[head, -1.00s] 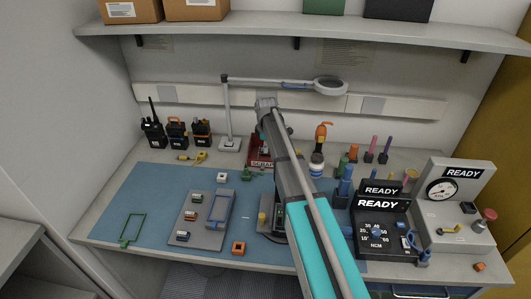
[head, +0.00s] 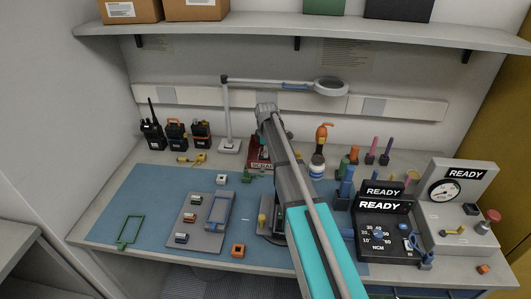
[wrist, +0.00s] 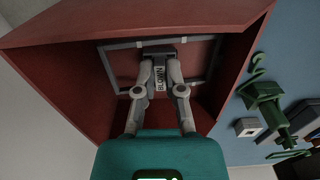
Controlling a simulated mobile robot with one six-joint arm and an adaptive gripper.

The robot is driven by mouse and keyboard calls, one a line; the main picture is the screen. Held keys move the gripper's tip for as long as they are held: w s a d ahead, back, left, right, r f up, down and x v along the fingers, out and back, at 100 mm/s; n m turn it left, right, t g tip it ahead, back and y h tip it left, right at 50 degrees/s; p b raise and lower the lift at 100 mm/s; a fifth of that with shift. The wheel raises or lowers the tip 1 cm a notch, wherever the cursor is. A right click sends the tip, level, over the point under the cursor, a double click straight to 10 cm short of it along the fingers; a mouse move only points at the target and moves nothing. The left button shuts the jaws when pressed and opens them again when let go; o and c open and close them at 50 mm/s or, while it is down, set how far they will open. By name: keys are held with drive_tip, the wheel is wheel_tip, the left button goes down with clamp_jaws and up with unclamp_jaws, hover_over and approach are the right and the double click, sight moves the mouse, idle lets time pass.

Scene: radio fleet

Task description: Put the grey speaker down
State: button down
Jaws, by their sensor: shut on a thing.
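In the wrist view my gripper (wrist: 157,80) is shut on the grey speaker (wrist: 158,76), a small grey piece whose label reads BLOWN. The fingers and the speaker are over or within the mouth of a red bin (wrist: 60,38). I cannot tell whether the speaker touches the bin's floor. In the head view the red bin (head: 258,157), with a SCRAP label on its front, stands at the back of the bench, partly behind my arm. My gripper and the speaker cannot be made out there.
A magnifier lamp (head: 228,146) stands close behind and left of the bin. Handheld radios (head: 175,135) are farther left. A bottle (head: 317,165) stands to the right. A blue mat (head: 125,200) covers the front, with a grey fixture plate (head: 187,225) on it. READY instruments (head: 455,185) stand right.

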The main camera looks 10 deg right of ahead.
drive_tip(key=c, duration=0.7)
unclamp_jaws()
drive_tip(key=shift+c, duration=0.2)
wheel_tip(320, 180, up, 13)
drive_tip(key=p, duration=1.3)
drive_tip(key=shift+r, duration=0.1)
idle(0.3)
